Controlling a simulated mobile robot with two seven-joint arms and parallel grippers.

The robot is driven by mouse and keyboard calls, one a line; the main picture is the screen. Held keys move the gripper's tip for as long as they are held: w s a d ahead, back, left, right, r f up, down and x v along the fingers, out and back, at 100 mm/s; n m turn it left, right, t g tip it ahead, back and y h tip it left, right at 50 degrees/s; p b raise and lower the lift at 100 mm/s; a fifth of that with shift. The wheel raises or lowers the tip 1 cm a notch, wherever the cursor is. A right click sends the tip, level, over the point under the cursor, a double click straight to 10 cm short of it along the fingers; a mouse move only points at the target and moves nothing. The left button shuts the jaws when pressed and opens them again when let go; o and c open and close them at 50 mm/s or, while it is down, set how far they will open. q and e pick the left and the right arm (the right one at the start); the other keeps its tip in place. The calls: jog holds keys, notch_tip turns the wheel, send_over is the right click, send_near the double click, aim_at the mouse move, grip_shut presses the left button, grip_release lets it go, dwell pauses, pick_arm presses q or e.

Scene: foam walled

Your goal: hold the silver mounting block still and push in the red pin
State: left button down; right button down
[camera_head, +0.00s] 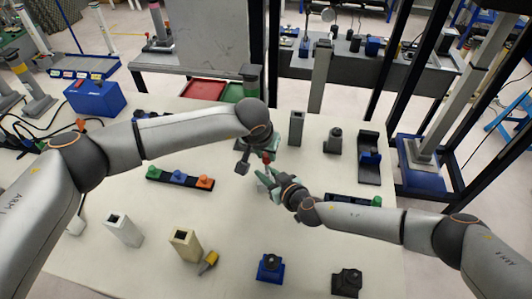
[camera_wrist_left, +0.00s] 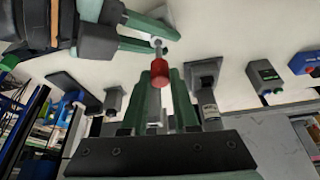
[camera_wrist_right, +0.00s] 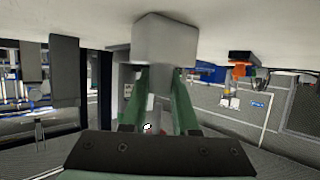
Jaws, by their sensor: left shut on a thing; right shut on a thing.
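My left gripper (camera_head: 266,160) is shut on the red pin (camera_wrist_left: 160,72), holding it above the white table. The red head sits between the green fingertips, and the pin's thin silver shaft points away from the fingers. My right gripper (camera_head: 274,180) is shut on the silver mounting block (camera_wrist_right: 165,40), a plain light grey block at its fingertips. In the left wrist view the right gripper (camera_wrist_left: 145,30) comes in from the upper left, and the shaft's tip is close to its fingers. Whether the tip is inside the block cannot be told. The block's hole is hidden.
A strip with green, blue and orange knobs (camera_head: 180,178) lies left of the grippers. A grey block (camera_head: 296,128) and a black bracket (camera_head: 369,170) stand to the right. White (camera_head: 124,230), beige (camera_head: 185,244) and blue (camera_head: 270,267) pieces stand in front. The table between is clear.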

aim_at(265, 162)
pick_arm(q)
jog(key=shift+f, duration=2)
jog(key=c, duration=0.6)
grip_release()
jog(key=v, duration=1.2)
jog(key=shift+w, duration=0.1)
pick_arm(e)
jog(key=c, duration=0.6)
grip_release()
jog(key=shift+s, duration=0.1)
